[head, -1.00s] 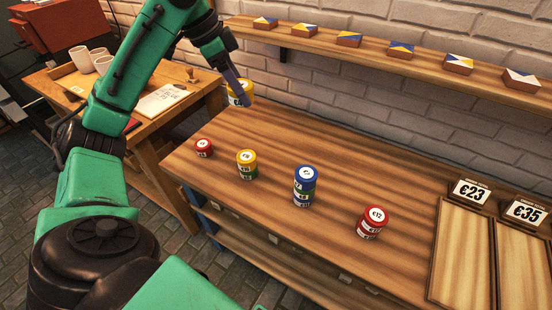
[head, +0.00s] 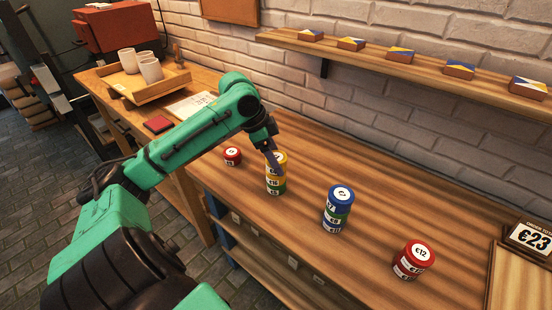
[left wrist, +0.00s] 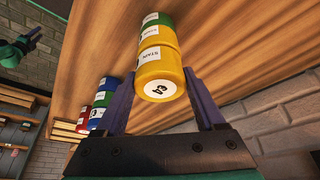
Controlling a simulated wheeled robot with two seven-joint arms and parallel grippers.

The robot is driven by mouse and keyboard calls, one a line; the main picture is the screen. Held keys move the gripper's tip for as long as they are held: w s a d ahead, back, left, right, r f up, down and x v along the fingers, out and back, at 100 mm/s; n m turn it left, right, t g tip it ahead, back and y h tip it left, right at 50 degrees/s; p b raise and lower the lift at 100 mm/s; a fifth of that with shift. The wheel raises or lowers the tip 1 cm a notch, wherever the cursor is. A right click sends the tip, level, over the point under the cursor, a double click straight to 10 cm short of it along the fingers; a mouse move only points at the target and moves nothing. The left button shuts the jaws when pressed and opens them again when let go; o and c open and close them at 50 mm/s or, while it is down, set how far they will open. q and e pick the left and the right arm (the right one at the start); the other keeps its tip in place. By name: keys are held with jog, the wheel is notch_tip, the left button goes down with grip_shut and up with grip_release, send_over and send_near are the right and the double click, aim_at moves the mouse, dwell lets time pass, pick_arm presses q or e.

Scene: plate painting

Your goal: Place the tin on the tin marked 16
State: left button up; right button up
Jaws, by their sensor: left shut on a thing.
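My left gripper (head: 272,160) is shut on a yellow tin (head: 280,157) at the top of a stack. Under it are a yellow tin (head: 275,182), whose label seems to read 16, and a green tin at the bottom. The held tin appears to touch the one below. In the left wrist view the held tin (left wrist: 160,88), its lid marked with a 4, sits between the fingers (left wrist: 163,105), in line with the yellow and green tins. A small dark gripper, apparently my right one (left wrist: 34,38), shows at the upper left there; its jaws are unclear.
A lone red tin (head: 232,156) stands left of the stack. A blue-topped stack (head: 338,208) and a red stack (head: 414,260) stand to the right. The wooden bench (head: 370,180) is clear behind them. A shelf (head: 400,62) with small painted boxes runs along the wall.

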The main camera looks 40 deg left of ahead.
pick_arm(q)
jog(key=shift+f, duration=0.15)
jog(key=o, duration=1.5)
pick_arm(e)
jog(key=shift+w+a, duration=0.15)
jog(key=shift+a, duration=0.15)
jog(key=shift+a, duration=0.1)
pick_arm(q)
jog(key=shift+a+r, duration=0.15)
jog(key=shift+r, duration=0.3)
jog(key=v, duration=1.1)
jog(key=shift+s+a+r, duration=0.1)
jog(key=shift+s+r, duration=0.05)
jog(key=shift+r, duration=0.05)
pick_arm(e)
jog(key=shift+d+r, duration=0.2)
jog(key=shift+d, duration=0.05)
